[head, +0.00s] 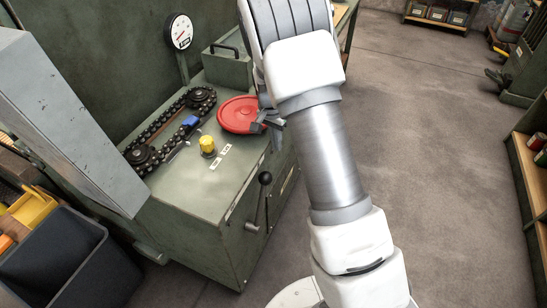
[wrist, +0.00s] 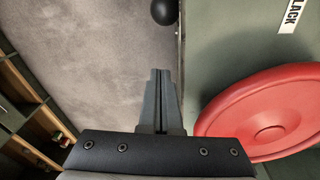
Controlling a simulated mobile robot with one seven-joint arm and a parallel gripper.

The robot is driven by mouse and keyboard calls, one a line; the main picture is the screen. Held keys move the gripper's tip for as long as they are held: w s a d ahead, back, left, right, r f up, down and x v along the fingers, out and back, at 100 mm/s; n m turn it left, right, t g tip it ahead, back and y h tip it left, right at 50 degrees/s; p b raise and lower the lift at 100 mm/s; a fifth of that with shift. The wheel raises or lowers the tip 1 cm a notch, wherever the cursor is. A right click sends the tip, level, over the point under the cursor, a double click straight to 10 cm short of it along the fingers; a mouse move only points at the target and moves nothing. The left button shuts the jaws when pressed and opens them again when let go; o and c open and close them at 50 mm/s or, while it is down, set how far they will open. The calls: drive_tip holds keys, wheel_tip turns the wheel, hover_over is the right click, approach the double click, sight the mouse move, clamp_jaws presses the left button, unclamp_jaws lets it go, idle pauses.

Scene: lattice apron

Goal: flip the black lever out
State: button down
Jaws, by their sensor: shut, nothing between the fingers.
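The black lever (head: 265,179) is on the front face of the green machine cabinet, low on its right side. Its ball knob is at the top of a thin rod that runs down to a pivot. The knob also shows at the top edge of the wrist view (wrist: 164,11); the rod is out of sight there. My gripper (wrist: 159,72) is shut and empty, apart from the knob. In the head view my gripper (head: 275,121) is beside the red handwheel, above and behind the lever; the arm partly hides it.
The red handwheel (head: 238,114) lies close to my fingers on the cabinet top (head: 190,189). A yellow knob (head: 207,145), a chain with a blue piece (head: 190,122) and a gauge (head: 180,32) are farther left. Open floor (head: 430,150) lies to the right, with shelves at its edge.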

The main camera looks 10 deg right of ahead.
wheel_tip(320, 180, down, 8)
drive_tip(key=s+a+b, duration=0.1)
drive_tip(key=s+a, duration=0.1)
drive_tip(key=shift+s+f+b, duration=0.15)
drive_tip(key=shift+f+b, duration=0.05)
drive_tip(key=shift+b, duration=0.1)
idle(0.5)
